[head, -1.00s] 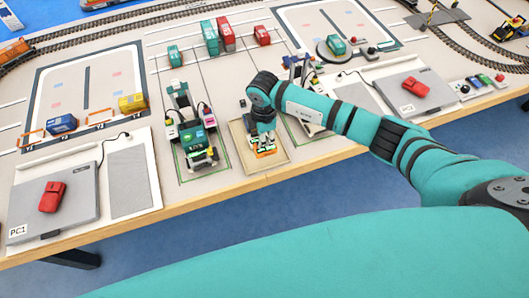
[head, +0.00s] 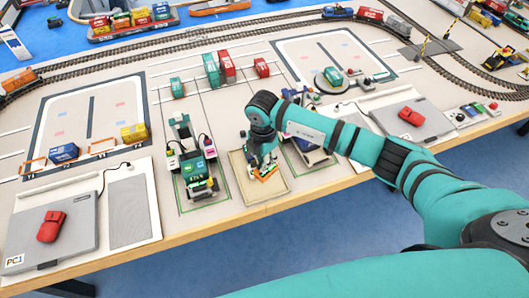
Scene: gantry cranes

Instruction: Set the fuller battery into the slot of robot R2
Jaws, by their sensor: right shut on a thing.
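My right gripper (head: 262,160) reaches down over the beige tray (head: 278,190) near the table's front edge. It is shut on what looks like a battery, mostly hidden by the fingers. An orange piece (head: 266,174) shows just below the fingertips; I cannot tell whether it is held or lies in the tray. A teal and white wheeled robot (head: 196,176) stands left of the tray inside a green outline. A second robot (head: 308,153) stands to the right, partly hidden by my right arm. Labels and charge marks are too small to read. My left gripper is not in view.
Containers (head: 227,66) stand behind the robots. Rail tracks cross the back. The tray's front part is clear.

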